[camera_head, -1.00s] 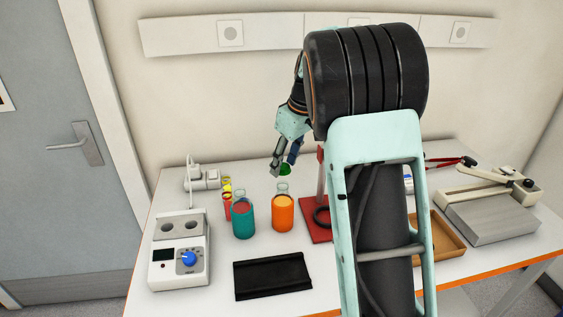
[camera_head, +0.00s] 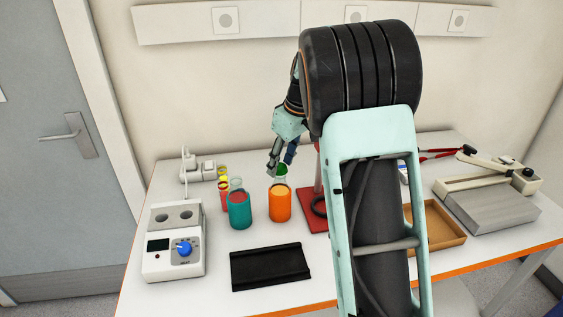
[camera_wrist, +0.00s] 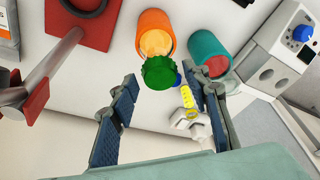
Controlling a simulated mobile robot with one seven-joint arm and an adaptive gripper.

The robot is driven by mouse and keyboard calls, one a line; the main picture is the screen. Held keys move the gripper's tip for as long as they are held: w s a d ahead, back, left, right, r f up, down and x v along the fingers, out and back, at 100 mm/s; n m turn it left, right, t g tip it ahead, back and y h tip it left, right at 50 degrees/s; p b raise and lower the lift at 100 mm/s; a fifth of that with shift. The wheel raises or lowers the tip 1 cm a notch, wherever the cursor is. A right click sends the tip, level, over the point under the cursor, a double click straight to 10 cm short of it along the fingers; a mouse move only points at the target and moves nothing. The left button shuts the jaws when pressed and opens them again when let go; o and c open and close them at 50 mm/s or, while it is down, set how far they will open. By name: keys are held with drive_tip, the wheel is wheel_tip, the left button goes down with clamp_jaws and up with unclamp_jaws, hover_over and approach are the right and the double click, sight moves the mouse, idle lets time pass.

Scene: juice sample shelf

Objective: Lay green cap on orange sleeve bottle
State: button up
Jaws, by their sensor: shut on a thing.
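The green cap (camera_head: 281,170) is between the fingertips of my gripper (camera_head: 280,167), which is shut on it. In the wrist view the cap (camera_wrist: 159,74) shows between the two fingers (camera_wrist: 160,80). The orange sleeve bottle (camera_head: 280,205) stands upright on the table with a clear glass neck. I cannot tell whether cap and rim touch.
A teal sleeve bottle (camera_head: 239,210) stands just left of the orange one. A red stand base (camera_head: 313,216) is close on the right. A black mat (camera_head: 270,267) lies in front, and a white device with a blue knob (camera_head: 173,252) is at left.

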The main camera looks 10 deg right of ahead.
drive_tip(key=shift+f+b, duration=0.7)
drive_tip(key=shift+f, duration=0.2)
idle(0.4)
drive_tip(key=o, duration=1)
